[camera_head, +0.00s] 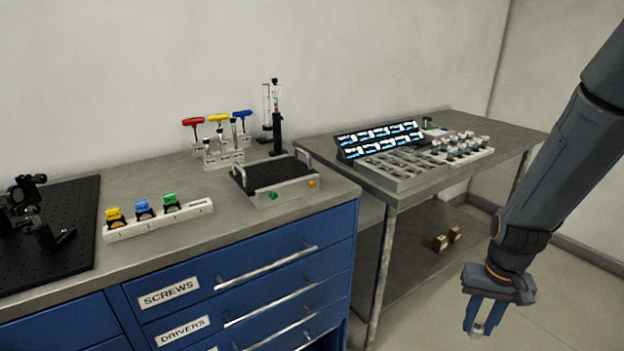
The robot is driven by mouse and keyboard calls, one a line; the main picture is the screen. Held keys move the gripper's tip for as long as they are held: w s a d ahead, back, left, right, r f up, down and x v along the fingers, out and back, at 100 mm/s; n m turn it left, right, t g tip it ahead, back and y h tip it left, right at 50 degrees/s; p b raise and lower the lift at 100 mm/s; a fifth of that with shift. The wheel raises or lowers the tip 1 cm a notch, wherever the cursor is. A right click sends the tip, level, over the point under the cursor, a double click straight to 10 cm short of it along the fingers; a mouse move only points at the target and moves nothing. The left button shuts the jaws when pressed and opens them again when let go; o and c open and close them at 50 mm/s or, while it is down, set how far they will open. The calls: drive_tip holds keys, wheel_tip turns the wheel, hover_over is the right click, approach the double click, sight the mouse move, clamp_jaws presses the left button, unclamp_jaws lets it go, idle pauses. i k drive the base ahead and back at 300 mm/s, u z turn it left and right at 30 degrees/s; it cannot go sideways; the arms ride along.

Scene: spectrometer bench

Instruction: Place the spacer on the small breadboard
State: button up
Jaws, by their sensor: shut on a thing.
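My gripper (481,332) hangs at the lower right, in front of the metal table and over the floor. Its blue fingers point down and are shut on a small pale metallic piece, the spacer (478,328); the fingers hide part of it. The small breadboard (272,174) is a black plate on top of a light grey box with two handles and a green and a yellow knob on its front. It stands on the blue cabinet's top, far to the left of my gripper and higher in the picture.
A large black breadboard (75,225) with optical mounts lies at the left. A white rack (160,219) holds yellow, blue and green clips. Red, yellow and blue-handled drivers (220,140) and a black post (277,130) stand behind the small breadboard. The metal table (400,205) carries trays of parts (400,178).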

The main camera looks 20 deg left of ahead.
sight(274, 172)
drive_tip(key=u, duration=1.55)
